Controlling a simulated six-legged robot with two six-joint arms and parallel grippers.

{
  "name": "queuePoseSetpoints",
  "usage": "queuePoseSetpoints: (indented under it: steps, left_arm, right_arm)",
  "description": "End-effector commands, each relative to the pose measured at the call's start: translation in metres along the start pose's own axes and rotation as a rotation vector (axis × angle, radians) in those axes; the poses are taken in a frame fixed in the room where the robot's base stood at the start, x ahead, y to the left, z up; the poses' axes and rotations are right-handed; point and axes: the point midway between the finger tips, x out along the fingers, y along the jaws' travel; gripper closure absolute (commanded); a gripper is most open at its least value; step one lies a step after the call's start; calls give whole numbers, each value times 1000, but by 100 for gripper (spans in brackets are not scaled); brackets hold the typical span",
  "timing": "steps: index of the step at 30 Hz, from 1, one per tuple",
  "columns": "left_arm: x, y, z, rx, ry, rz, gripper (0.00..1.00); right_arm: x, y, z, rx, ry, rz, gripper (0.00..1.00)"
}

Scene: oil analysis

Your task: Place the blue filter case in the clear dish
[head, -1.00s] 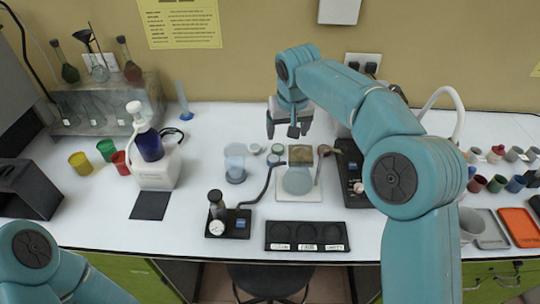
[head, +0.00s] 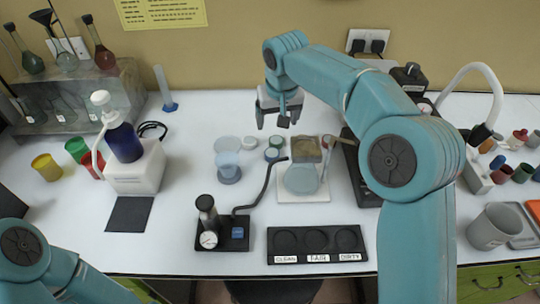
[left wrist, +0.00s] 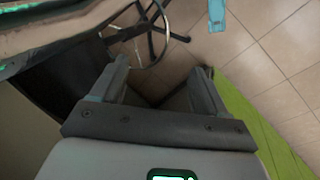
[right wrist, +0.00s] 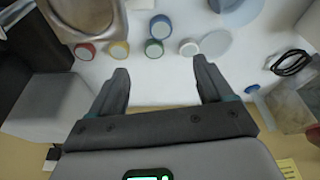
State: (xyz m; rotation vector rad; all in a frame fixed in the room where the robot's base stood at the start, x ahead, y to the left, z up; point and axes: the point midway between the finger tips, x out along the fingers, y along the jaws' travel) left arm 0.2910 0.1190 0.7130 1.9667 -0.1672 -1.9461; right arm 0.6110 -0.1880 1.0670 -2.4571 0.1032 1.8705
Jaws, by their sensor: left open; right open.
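The blue filter case (head: 271,155) is a small round case on the white bench. It also shows in the right wrist view (right wrist: 160,27), touching or nearly touching a green case (right wrist: 154,49). The clear dish (head: 228,144) lies flat to its left, behind a bluish clear beaker (head: 228,168); the dish shows in the right wrist view (right wrist: 215,43) too. My right gripper (head: 279,121) is open and empty, above the bench behind the cases. Its jaws (right wrist: 160,72) point toward them. My left gripper (left wrist: 160,72) is open and empty over the floor.
A white case (right wrist: 188,47) sits between the blue case and the dish. Yellow (right wrist: 119,50) and red (right wrist: 85,50) cases stand beside the green one. A flask (head: 301,178) on a white plate and a black gauge stand (head: 222,230) are nearby. A stool (left wrist: 150,30) is below my left gripper.

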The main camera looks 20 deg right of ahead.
Motion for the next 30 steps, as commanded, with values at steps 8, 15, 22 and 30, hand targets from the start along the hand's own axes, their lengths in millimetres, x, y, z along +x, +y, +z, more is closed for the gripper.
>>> queuePoseSetpoints:
  steps: [8,15,22,30]
  left_arm:
    - [3,-1,0,-1,0,0,26]
    - [-1,0,0,0,0,0,26]
    - [-3,1,0,0,0,0,26]
    - [-16,6,0,0,1,0,26]
  right_arm:
    - [30,-1,5,-1,-5,1,20]
    - [85,-1,5,-1,-4,1,20]
    - [112,-2,3,0,0,-1,20]
    - [148,-2,3,-2,-4,1,20]
